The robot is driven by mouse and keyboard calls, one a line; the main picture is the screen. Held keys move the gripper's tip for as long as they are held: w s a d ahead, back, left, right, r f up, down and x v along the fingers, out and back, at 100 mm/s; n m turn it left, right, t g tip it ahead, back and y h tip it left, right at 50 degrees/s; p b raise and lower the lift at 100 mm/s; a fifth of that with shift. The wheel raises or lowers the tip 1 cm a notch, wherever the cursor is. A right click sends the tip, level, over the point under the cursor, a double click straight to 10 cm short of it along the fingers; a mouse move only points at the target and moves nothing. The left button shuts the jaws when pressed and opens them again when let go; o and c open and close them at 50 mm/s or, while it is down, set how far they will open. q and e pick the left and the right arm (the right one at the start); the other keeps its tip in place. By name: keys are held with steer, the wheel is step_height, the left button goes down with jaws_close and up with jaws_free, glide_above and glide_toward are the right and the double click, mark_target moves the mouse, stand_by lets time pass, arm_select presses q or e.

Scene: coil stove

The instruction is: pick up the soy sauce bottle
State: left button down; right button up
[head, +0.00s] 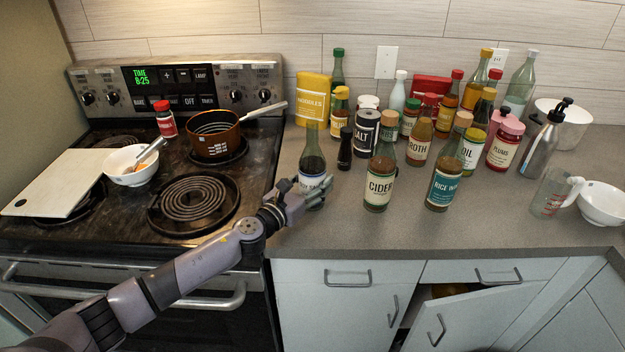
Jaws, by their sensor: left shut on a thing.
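The soy sauce bottle (312,158) is dark with a pale label and stands upright at the counter's left front, beside the stove. Its label reads partly as soy sauce and is partly covered by my fingers. My left gripper (308,192) reaches in from the left at the bottle's lower half and is shut on it. Whether the bottle's base touches the counter is hard to tell. My right gripper is not in view.
A cider bottle (381,172) and a rice wine bottle (445,178) stand to the right, with several more bottles behind. A small dark bottle (345,150) is close by. The stove (130,222) holds a copper pot (214,140). A cabinet door (470,312) stands ajar.

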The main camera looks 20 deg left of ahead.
mark_target(307, 153)
arm_select(q)
steer(key=shift+w+r, duration=0.1)
steer(key=shift+r, duration=0.1)
steer(key=shift+r, duration=0.1)
steer(key=shift+r, duration=0.25)
step_height(307, 153, up, 8)
steer(key=p, duration=0.3)
steer(key=shift+p, duration=0.35)
step_height(307, 153, up, 11)
steer(key=shift+r+p, duration=0.1)
steer(key=shift+p, duration=0.95)
